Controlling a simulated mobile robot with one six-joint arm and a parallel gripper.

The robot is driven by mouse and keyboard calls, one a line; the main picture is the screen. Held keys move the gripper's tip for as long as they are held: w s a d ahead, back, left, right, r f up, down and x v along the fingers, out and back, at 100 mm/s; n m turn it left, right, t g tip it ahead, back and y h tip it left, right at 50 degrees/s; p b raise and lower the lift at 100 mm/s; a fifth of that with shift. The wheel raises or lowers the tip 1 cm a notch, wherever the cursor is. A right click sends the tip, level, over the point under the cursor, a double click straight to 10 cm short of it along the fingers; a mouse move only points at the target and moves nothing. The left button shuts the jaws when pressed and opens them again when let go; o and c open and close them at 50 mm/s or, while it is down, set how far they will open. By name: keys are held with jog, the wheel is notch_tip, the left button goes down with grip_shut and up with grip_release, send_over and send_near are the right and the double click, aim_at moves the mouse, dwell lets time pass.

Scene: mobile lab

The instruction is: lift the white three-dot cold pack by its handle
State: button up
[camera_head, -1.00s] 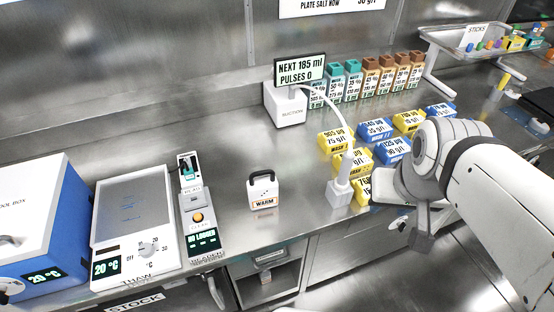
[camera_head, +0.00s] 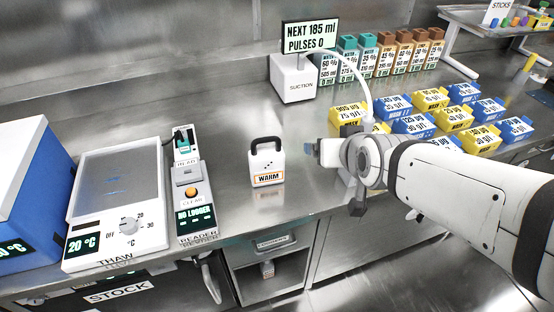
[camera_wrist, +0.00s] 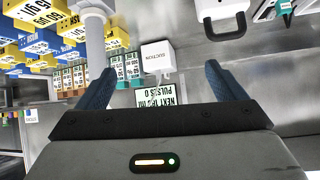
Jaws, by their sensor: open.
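The white cold pack (camera_head: 267,166) stands upright on the steel bench, with a black handle on top, small dark dots on its face and an orange-edged "WARM" label. In the wrist view its dark handle (camera_wrist: 212,32) and part of its white body show at the top right, upside down. My gripper (camera_head: 318,150) is to the right of the pack and apart from it, pointing left. In the wrist view the two blue fingers of my gripper (camera_wrist: 165,88) are spread wide with nothing held between them.
The reader (camera_head: 192,185) and thaw plate (camera_head: 117,190) stand left of the pack. The suction unit (camera_head: 293,80) with its hose is behind it. Yellow and blue wash boxes (camera_head: 412,124) crowd the right. Bench around the pack is clear; its front edge is close.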

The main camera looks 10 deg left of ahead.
aim_at(266, 141)
jog(key=shift+o, duration=0.3)
jog(key=w+a+f+n+t+y+b, duration=0.1)
jog(key=w+a+f+t+y+b, duration=0.1)
jog(key=a+f+b, duration=0.6)
jog(key=shift+w+t+y, duration=0.15)
jog(key=shift+t+y, duration=0.15)
jog(key=shift+t, duration=0.4)
jog(key=w+a+f+t+y, duration=0.1)
jog(key=a+f+t, duration=0.1)
jog(key=a, duration=0.4)
jog(key=shift+w+a+f+n+t+p, duration=0.15)
jog(key=shift+w+n+t+p, duration=0.2)
jog(key=shift+t, duration=0.25)
jog(key=shift+a+r+p+x, duration=0.1)
jog(key=shift+r+x, duration=0.05)
jog(key=shift+x, duration=0.7)
jog(key=shift+a+r+p+x, duration=0.1)
jog(key=shift+r+x, duration=0.05)
jog(key=shift+x, duration=0.7)
jog(key=shift+a+r+p+x, duration=0.1)
jog(key=shift+r+x, duration=0.05)
jog(key=shift+x, duration=0.7)
jog(key=shift+s, duration=0.1)
jog(key=shift+c, duration=0.4)
jog(key=c, duration=1.5)
